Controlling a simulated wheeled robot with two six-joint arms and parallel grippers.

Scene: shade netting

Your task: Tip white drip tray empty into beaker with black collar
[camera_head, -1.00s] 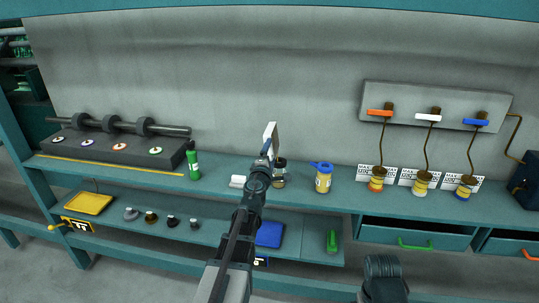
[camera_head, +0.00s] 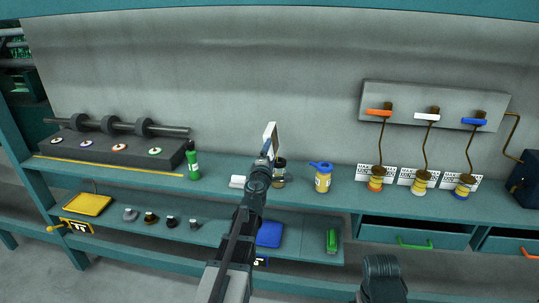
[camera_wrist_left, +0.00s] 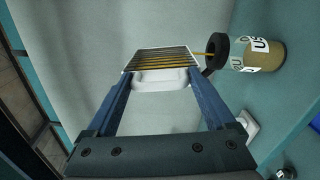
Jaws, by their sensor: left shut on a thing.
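The white drip tray (camera_head: 271,136) is raised above the bench and stands tilted on edge. In the left wrist view the ribbed tray (camera_wrist_left: 161,59) shows yellow between its dark bars. My left gripper (camera_head: 265,152) is shut on it; its blue fingers (camera_wrist_left: 160,78) are at the tray's near end. The beaker with black collar (camera_head: 279,177) stands on the bench just beyond the gripper, partly hidden by it. In the left wrist view the beaker (camera_wrist_left: 264,54) holds yellowish contents, and a thin yellow stream runs from the tray to its collar. My right gripper is out of view.
On the bench (camera_head: 341,197) a white block (camera_head: 237,181) lies left of the gripper and a blue-topped jar (camera_head: 323,179) stands right of the beaker. A green bottle (camera_head: 193,162) stands farther left. A blue tray (camera_head: 269,234) lies on the lower shelf.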

